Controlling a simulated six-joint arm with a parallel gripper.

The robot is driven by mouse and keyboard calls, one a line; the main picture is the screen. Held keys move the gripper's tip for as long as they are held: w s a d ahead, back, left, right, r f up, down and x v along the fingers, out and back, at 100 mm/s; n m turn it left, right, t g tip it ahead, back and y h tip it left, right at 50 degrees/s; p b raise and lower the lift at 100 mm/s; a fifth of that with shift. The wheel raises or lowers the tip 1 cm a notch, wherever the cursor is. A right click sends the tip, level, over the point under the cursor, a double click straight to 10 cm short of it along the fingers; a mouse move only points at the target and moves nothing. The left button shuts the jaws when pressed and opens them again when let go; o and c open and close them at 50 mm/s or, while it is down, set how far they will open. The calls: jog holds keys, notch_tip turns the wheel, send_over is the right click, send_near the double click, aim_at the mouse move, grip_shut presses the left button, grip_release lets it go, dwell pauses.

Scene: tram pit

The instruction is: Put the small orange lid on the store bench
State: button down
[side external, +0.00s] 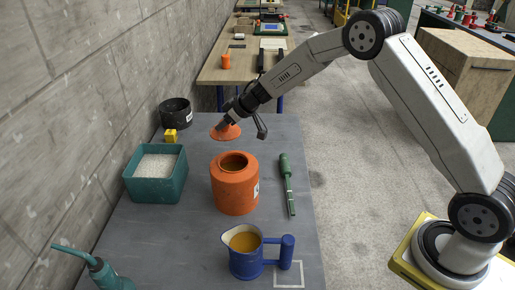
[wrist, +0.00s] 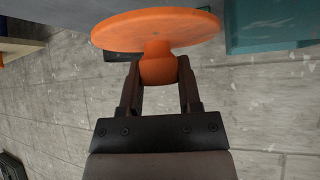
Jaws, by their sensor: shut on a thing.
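The small orange lid (side external: 226,132) is a round disc with a knob. My gripper (side external: 228,119) is shut on it and holds it in the air above the far part of the grey table, behind the orange pot (side external: 235,186). In the wrist view, my gripper (wrist: 158,78) has its fingers on both sides of the lid's knob, and the disc (wrist: 155,28) spreads beyond the fingertips. The pot stands upright with its mouth uncovered. Which surface is the store bench, I cannot tell for sure; a wooden bench (side external: 215,75) stands beyond the grey table.
On the grey table (side external: 190,235) are a teal box of white grains (side external: 157,174), a yellow block (side external: 171,136), a black pot (side external: 175,113), a green-handled tool (side external: 287,180), a blue jug (side external: 246,252) and a teal oil can (side external: 105,272). A concrete wall runs along the left.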

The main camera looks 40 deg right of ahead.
jog(key=shift+f, duration=4.65)
jog(key=shift+f, duration=0.15)
jog(key=shift+c, duration=1.4)
grip_release()
jog(key=shift+v, duration=0.85)
jog(key=v, duration=1)
jog(key=shift+r, duration=0.25)
jog(key=shift+s, duration=0.1)
